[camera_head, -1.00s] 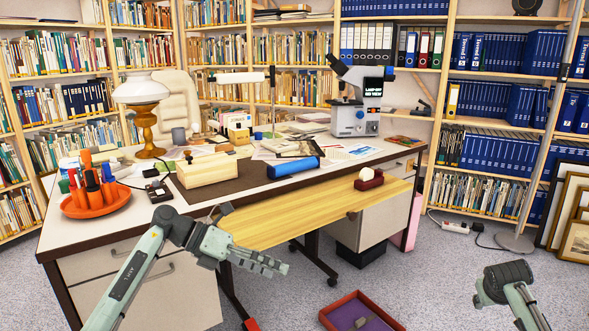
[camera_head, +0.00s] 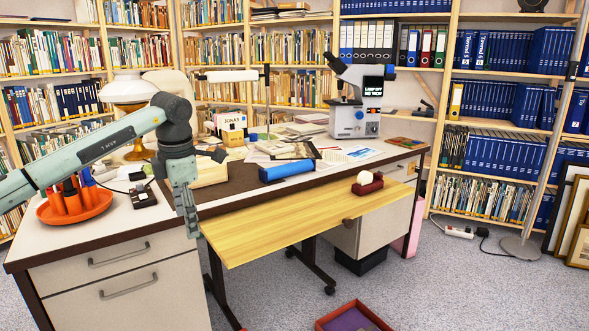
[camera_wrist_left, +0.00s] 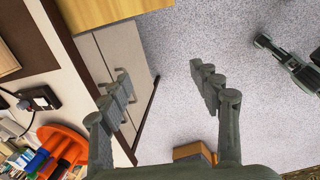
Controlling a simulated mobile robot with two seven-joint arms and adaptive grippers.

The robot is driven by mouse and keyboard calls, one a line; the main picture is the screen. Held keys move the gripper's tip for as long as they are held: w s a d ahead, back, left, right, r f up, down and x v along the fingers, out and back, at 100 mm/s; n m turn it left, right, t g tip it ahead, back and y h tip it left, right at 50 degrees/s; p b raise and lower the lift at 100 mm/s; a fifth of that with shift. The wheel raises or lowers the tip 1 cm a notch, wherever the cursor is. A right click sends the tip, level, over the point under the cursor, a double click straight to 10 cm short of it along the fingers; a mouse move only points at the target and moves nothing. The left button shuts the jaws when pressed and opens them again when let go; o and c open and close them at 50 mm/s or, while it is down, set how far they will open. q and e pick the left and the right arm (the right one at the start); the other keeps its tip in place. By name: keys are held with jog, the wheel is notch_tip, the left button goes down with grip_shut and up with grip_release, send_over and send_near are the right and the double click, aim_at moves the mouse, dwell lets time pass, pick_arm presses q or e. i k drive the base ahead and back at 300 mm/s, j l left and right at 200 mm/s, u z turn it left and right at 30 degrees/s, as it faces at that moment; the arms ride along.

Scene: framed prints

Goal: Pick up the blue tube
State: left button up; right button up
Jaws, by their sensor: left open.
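The blue tube (camera_head: 287,170) lies on its side on the desk top, near the front edge, in the middle of the head view. Its whole length shows and nothing touches it from my side. My left gripper (camera_head: 187,212) hangs fingers down in front of the desk's front edge, left of the tube and apart from it. In the left wrist view my left gripper (camera_wrist_left: 165,92) has its fingers spread wide with nothing between them. The tube is not seen in that view. My right gripper is not seen in the head view.
A wooden box (camera_head: 211,173) stands left of the tube; an orange dish (camera_head: 98,205) of upright tubes is farther left. A yellow wooden board (camera_head: 300,220) juts out before the desk. A microscope (camera_head: 353,108) stands behind right. A red tray (camera_head: 352,318) is on the floor.

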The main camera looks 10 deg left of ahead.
aim_at(266, 175)
jog(key=i+l, duration=0.2)
jog(key=i, duration=0.2)
jog(key=i+l, duration=0.25)
jog(key=i, duration=0.2)
jog(key=i+l, duration=0.2)
jog(key=i, duration=0.2)
jog(key=i+l, duration=0.2)
jog(key=i, duration=0.2)
